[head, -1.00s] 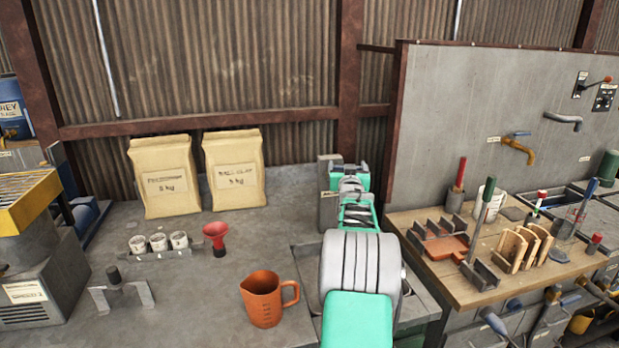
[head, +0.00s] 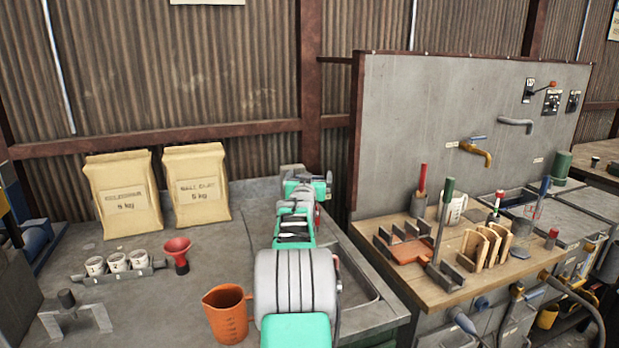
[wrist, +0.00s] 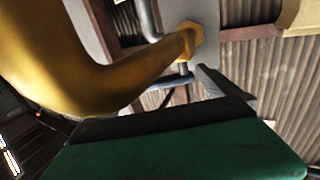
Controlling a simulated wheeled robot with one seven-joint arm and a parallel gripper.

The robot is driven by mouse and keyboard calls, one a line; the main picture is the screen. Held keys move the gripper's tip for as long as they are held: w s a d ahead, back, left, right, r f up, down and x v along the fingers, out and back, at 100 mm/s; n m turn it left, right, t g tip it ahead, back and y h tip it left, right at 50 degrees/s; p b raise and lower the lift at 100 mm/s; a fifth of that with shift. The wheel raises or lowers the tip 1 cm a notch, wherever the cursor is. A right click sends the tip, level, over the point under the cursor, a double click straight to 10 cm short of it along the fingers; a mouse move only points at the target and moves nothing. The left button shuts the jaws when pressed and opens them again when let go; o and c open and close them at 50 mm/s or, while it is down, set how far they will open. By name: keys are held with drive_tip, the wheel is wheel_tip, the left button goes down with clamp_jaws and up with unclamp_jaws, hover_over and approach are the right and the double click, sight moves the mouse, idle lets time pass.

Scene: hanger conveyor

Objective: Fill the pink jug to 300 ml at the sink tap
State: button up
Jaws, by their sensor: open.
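No jug looks clearly pink. An orange-red jug (head: 227,314) with scale marks stands upright on the grey bench, just left of my arm. A pale jug (head: 453,208) stands at the back of the wooden table, partly hidden. A brass tap (head: 475,151) with a blue lever is on the grey panel above the sink area. My gripper (head: 306,187) is open over the grey bench, apart from both jugs; its fingers are hard to make out. In the wrist view a large brass curved pipe (wrist: 100,75) with a blue lever (wrist: 170,83) passes close by.
A red funnel (head: 177,254), white cups (head: 117,263) and two paper sacks (head: 197,188) stand on the grey bench. The wooden table (head: 420,285) holds racks and upright tools. A grey spout (head: 515,123) is right of the tap. A basin edge (head: 365,284) shows beside my arm.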

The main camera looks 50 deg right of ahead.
drive_tip(key=b+v, duration=0.2)
drive_tip(key=v, duration=0.5)
drive_tip(key=shift+s+a, duration=0.2)
drive_tip(key=shift+a, duration=0.15)
